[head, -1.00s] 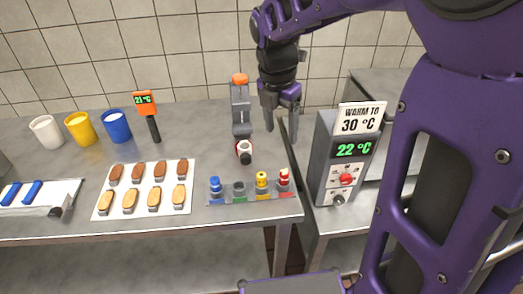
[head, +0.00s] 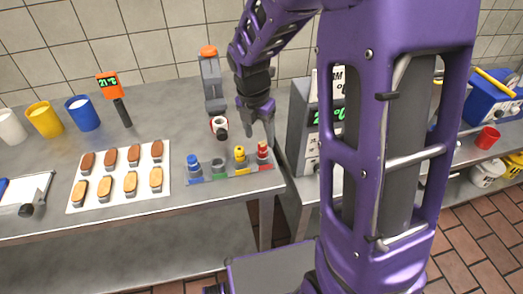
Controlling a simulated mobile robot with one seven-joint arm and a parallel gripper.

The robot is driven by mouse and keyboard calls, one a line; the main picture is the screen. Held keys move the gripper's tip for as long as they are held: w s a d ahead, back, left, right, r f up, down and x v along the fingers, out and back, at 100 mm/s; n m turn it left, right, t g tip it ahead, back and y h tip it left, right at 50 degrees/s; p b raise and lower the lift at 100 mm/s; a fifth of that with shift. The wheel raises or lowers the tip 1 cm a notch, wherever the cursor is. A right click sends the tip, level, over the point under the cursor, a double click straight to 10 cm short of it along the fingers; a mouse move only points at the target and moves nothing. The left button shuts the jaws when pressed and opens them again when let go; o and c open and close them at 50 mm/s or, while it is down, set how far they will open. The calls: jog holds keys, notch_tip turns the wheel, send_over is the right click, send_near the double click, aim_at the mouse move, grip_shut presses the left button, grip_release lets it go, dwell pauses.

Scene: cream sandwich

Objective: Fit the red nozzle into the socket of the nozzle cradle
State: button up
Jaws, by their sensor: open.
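The nozzle cradle (head: 231,176) is a low strip with blue, green, yellow and red sections at the front right of the steel table. The small red nozzle (head: 262,151) with a pale top stands upright at the red right end of the cradle; whether it is fully seated I cannot tell. A blue nozzle (head: 194,163) and a yellow nozzle (head: 239,154) stand further left. The green section shows a grey socket (head: 218,165) with no coloured nozzle. My gripper (head: 260,132) is open and empty, pointing down just above and behind the red nozzle.
A grey dispenser (head: 212,85) with an orange top stands behind the cradle. A tray of several biscuits (head: 119,198) lies to the left. The heater unit (head: 300,110) stands close right of my gripper. Cups stand at the back left.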

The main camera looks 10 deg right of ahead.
aim_at(262, 145)
jog(key=f, duration=0.3)
jog(key=d+f, duration=0.1)
jog(key=shift+w+f+b, duration=0.15)
jog(key=shift+f+b, duration=0.15)
jog(key=shift+f, duration=0.1)
grip_shut()
